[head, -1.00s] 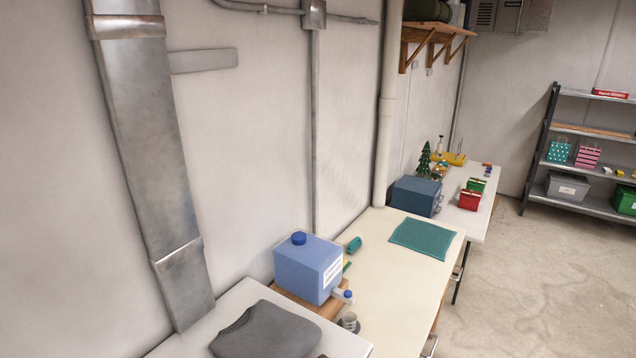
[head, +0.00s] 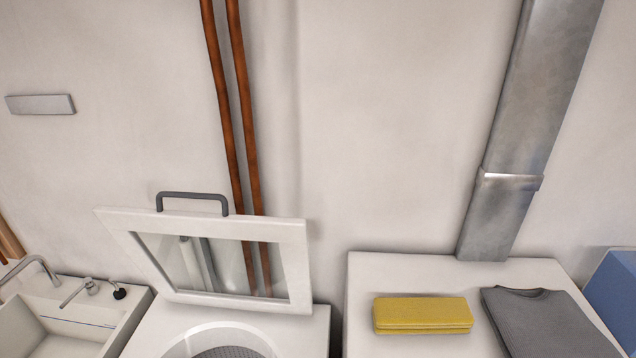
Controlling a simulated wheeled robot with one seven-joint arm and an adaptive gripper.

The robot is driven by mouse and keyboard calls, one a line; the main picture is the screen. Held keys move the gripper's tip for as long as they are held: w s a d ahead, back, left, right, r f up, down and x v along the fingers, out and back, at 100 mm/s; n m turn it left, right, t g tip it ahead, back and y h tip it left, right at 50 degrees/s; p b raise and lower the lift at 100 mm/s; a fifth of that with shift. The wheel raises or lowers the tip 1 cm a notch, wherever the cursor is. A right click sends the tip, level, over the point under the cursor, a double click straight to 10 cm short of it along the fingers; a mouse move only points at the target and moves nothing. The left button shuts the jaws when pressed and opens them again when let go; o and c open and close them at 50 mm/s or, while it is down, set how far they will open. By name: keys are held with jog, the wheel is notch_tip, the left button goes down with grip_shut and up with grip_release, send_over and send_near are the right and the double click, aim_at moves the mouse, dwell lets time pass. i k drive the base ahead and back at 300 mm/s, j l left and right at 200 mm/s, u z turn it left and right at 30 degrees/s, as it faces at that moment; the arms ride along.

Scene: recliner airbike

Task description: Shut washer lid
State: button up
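The washer (head: 302,335) stands at the bottom centre-left of the head view. Its lid (head: 130,222) is open, tilted up and back toward the wall. The lid is a white frame around a clear window, with a dark grey handle (head: 192,195) on its upper edge. Below the lid, the round white drum opening (head: 205,335) is partly in view, cut off by the bottom edge. My gripper is not in view.
A white sink (head: 65,310) with a faucet stands left of the washer. To the right, a white surface (head: 375,268) holds a folded yellow cloth (head: 422,314) and a folded grey garment (head: 550,325). Copper pipes (head: 230,100) run down the wall behind the lid.

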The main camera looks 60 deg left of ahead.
aim_at(122, 224)
jog(key=u, duration=2.85)
